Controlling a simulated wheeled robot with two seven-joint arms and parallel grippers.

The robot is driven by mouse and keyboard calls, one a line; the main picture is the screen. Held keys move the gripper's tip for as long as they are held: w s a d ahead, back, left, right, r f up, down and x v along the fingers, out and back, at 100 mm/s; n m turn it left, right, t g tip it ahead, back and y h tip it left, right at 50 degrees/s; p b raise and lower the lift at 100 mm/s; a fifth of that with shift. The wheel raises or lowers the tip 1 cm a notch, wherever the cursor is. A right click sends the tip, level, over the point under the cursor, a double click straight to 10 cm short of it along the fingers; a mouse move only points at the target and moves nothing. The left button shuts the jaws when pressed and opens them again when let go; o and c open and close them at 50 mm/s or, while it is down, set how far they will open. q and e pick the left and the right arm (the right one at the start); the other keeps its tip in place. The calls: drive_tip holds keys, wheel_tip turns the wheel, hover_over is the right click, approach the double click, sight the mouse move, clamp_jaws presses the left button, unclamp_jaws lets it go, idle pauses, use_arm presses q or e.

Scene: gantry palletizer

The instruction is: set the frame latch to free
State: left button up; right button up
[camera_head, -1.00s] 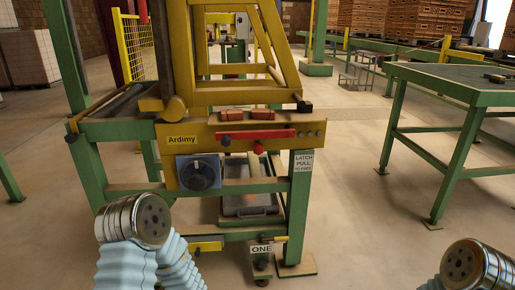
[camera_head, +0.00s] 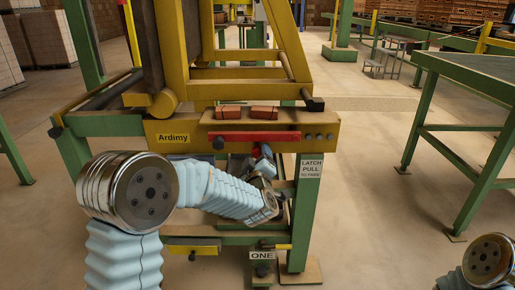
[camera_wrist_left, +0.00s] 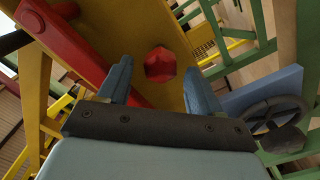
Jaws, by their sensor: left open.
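A sign reading "LATCH PULL TO FREE" (camera_head: 311,167) is on the green right leg of the yellow-fronted station. A red knob (camera_wrist_left: 160,64) sits on the yellow front plate in the left wrist view; in the head view my left gripper and arm hide it. My left gripper (camera_head: 264,153) is at the plate's lower edge, below the red bar (camera_head: 255,137). In the left wrist view my left gripper (camera_wrist_left: 158,76) is open, its blue fingers on either side of the knob, with gaps showing. Contact is not visible. My right gripper is out of view.
Two reddish blocks (camera_head: 246,112) lie on the ledge above the plate. A dark handwheel on a blue panel (camera_wrist_left: 261,90) is close to the right finger in the wrist view. A green table (camera_head: 470,75) stands at the right, with clear floor between.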

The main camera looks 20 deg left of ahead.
sight(258, 154)
use_arm(q)
drive_tip(key=shift+x, duration=2.25)
